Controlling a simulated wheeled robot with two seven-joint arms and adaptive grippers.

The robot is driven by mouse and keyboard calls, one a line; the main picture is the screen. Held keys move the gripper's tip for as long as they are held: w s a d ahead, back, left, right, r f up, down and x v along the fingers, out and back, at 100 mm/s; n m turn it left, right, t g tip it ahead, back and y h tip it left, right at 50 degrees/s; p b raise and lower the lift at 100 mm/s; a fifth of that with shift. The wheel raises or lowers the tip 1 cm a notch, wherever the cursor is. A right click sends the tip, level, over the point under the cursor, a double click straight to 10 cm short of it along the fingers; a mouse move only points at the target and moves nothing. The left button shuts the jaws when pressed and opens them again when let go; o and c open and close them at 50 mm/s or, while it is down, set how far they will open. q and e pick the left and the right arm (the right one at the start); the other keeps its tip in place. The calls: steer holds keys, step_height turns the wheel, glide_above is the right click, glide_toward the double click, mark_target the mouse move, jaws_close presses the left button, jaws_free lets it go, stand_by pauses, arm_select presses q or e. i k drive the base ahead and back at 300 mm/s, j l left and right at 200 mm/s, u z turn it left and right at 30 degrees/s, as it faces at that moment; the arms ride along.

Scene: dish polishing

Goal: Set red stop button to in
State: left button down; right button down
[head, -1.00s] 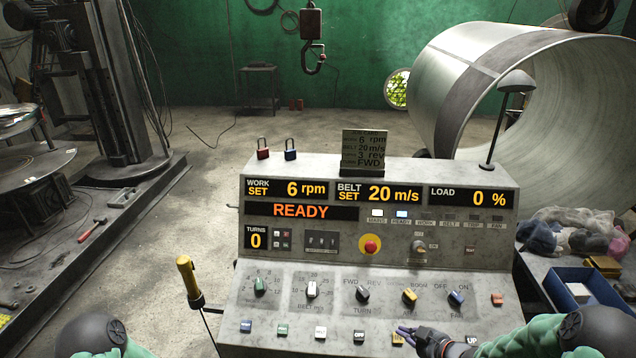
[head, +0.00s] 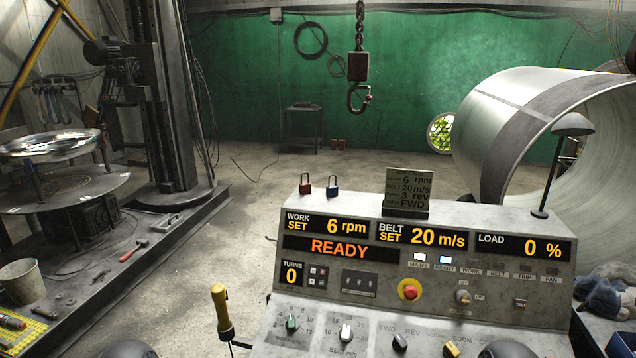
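The red stop button (head: 410,292) sits on a yellow round base on the upper face of the grey control console (head: 345,308). It stands clear of anything else, and no gripper is near it. Whether it is pressed in or out cannot be told from this view. The display (head: 340,249) above it reads READY, and the MAINS and READY lamps are lit. Neither gripper shows in the head view; only rounded dark parts of my arms show at the bottom edge.
A yellow-handled lever (head: 221,308) stands left of the console. A red padlock (head: 305,184) and a blue padlock (head: 333,186) stand on its top beside a small sign (head: 407,192). A lamp (head: 573,125) rises at right. A hook (head: 359,98) hangs behind.

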mark_target(411, 293)
steer(key=u, duration=1.05)
steer(key=z, duration=1.75)
